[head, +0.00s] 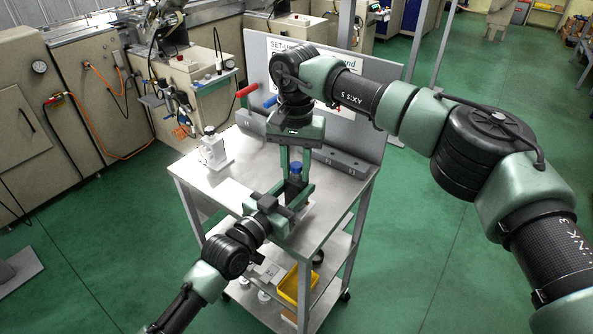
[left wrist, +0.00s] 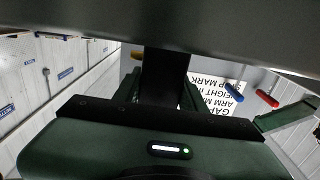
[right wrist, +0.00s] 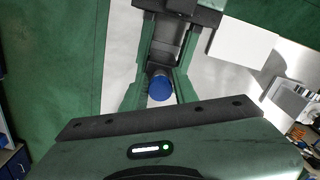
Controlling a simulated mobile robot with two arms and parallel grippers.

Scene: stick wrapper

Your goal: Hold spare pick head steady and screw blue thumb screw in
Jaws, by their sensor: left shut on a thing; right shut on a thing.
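The blue thumb screw (head: 296,168) stands upright between the fingertips of my right gripper (head: 297,172), which points straight down from above. Its round blue top (right wrist: 160,88) shows between the green fingers in the right wrist view. My left gripper (head: 292,190) reaches in level from the front left, just below, and is shut on the spare pick head. In the left wrist view the dark pick head (left wrist: 165,78) fills the space between the fingers; in the head view the fingers mostly hide it. How deep the screw sits is hidden.
The steel cart top (head: 325,205) has a back panel with a red handle (head: 247,91) and a blue handle (head: 270,102). A white bottle-like device (head: 213,148) stands at the left. A yellow bin (head: 298,284) is on a lower shelf. The right front of the top is clear.

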